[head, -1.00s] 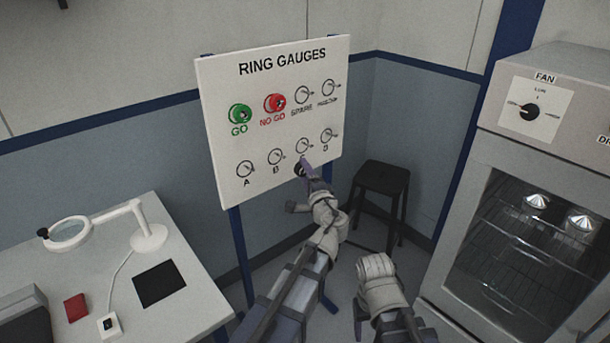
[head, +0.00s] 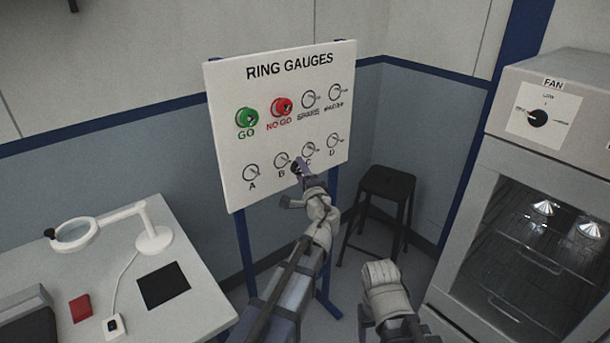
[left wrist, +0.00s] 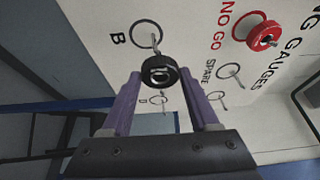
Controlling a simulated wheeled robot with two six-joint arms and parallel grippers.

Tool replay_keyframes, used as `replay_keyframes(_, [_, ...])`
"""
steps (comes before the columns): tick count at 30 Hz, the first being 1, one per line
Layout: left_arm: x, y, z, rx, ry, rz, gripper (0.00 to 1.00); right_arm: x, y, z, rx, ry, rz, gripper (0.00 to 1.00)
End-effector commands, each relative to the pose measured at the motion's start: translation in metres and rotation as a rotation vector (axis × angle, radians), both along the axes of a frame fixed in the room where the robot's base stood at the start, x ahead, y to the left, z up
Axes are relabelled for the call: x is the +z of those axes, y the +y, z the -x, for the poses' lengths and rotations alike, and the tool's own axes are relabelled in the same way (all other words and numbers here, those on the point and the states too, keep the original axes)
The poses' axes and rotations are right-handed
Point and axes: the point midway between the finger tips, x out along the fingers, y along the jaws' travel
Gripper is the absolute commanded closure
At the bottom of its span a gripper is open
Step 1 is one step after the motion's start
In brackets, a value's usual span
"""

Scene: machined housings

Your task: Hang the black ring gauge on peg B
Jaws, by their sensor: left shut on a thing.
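The black ring gauge (head: 297,167) is held in my left gripper (head: 303,175) in front of the board's lower row, between pegs B and C in the head view. In the left wrist view the ring (left wrist: 157,63) sits between the purple fingertips (left wrist: 157,80), its round face and bright centre showing. Peg B (head: 281,161), inside a drawn circle above the letter B, is empty; its circle also shows in the left wrist view (left wrist: 146,35), just above the ring. The ring appears apart from the peg. My right gripper is not seen; only part of that arm shows.
The white RING GAUGES board (head: 225,90) holds a green ring (head: 246,118) on GO and a red ring (head: 281,107) on NO GO. A black stool (head: 388,185) and an oven (head: 540,180) stand right. A table with a magnifier lamp (head: 150,235) is left.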

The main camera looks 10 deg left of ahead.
Motion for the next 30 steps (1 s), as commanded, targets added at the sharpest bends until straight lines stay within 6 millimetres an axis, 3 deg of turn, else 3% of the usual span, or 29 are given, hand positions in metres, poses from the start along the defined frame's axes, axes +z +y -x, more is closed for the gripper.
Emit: replay_keyframes(30, [-0.006,0.043,-0.035,0.0,0.0,0.0,1.0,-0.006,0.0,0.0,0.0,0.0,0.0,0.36])
